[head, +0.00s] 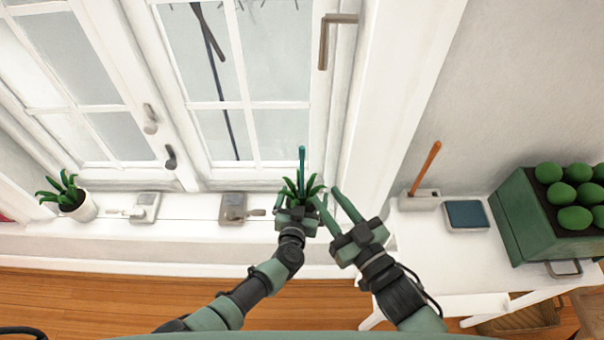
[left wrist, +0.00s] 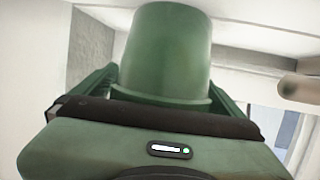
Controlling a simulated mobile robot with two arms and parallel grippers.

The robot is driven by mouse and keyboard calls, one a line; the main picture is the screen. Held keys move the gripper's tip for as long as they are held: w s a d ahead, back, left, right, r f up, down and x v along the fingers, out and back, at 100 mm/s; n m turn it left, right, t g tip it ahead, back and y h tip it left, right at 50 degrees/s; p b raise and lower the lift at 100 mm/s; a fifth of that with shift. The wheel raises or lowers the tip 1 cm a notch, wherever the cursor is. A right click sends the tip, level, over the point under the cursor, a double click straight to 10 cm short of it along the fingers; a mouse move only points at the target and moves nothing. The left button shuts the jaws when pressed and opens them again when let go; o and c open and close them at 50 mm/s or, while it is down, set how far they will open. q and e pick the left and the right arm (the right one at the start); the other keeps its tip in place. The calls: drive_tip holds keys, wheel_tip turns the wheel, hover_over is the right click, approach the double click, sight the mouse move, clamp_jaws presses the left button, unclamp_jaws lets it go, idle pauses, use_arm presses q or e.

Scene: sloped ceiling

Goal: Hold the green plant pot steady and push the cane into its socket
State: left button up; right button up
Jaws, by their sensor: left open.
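The green plant pot (left wrist: 168,52) fills the middle of the left wrist view, between the two fingers of my left gripper. In the head view that gripper (head: 297,210) hides most of the pot, and green leaves (head: 304,187) spread above it. My left gripper is open around the pot; I cannot tell whether its fingers touch it. A teal cane (head: 302,164) stands roughly upright among the leaves. Its lower end and the socket are hidden. My right gripper (head: 326,193) is open and empty, just right of the plant, its fingers pointing toward it.
The windowsill (head: 190,208) carries a potted plant (head: 78,205) in a white pot and two small latch blocks. On the white table at right are an orange stick (head: 425,167) in a pale block, a blue-topped pad (head: 466,214) and a green crate (head: 522,215) of round green things.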

use_arm(q)
drive_tip(key=v, duration=1.2)
drive_tip(key=shift+w+a, duration=0.1)
